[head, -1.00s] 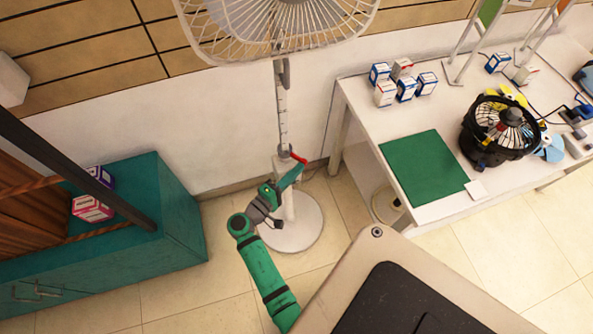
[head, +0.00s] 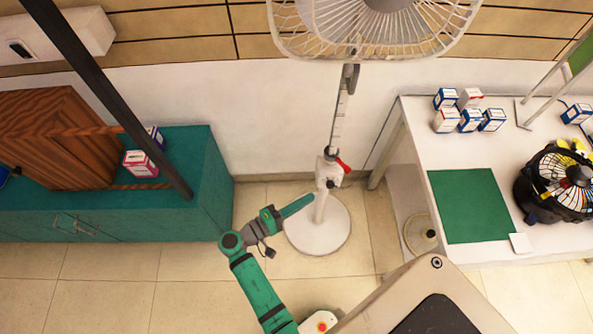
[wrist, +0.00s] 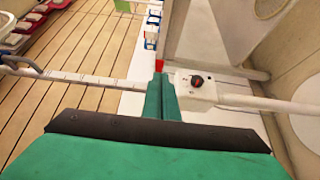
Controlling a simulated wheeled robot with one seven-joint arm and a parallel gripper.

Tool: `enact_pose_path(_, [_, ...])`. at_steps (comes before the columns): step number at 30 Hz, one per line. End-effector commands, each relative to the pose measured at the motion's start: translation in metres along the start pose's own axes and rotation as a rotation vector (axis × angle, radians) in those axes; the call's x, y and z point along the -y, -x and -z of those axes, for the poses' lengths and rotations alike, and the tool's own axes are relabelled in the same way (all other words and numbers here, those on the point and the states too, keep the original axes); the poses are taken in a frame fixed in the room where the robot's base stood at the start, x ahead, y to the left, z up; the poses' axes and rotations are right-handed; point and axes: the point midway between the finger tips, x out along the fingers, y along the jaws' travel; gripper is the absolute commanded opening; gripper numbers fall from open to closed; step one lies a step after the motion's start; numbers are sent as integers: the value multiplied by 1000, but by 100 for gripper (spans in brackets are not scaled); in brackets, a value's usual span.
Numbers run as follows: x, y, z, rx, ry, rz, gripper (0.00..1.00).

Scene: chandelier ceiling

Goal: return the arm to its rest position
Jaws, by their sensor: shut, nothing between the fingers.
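My green arm (head: 256,285) reaches up from the bottom of the head view, bent at the elbow. My gripper (head: 306,199) points right, in front of the standing fan's pole; I cannot tell whether it touches the pole. In the wrist view my gripper (wrist: 160,84) has its green fingers pressed together with nothing between them. The fan's white pole and control box (wrist: 196,86) lie just beside the fingertips there.
The standing fan (head: 367,25) rises from a round white base (head: 318,235). A white table (head: 412,125) with boxes, a green mat (head: 469,206) and a black fan (head: 560,186) is on the right. A teal cabinet (head: 212,190) stands left. Bare floor (head: 120,290) lies lower left.

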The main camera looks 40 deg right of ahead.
Motion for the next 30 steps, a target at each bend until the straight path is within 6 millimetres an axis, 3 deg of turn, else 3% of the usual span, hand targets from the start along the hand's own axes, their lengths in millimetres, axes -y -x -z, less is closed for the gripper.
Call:
enact_pose_path(8, [2,2,0,-7,2,6,0])
enact_pose_path(11, [15,4,-5,-44,13,47,0])
enact_pose_path(14, [42,12,-14,-126,27,139,0])
enact_pose_path(18, [89,36,-32,-289,29,325,0])
enact_pose_path(22, [121,68,-51,-436,0,499,0])
enact_pose_path(26, [137,106,-72,-572,-56,666,0])
enact_pose_path(30, [136,147,-97,-702,-148,833,0])
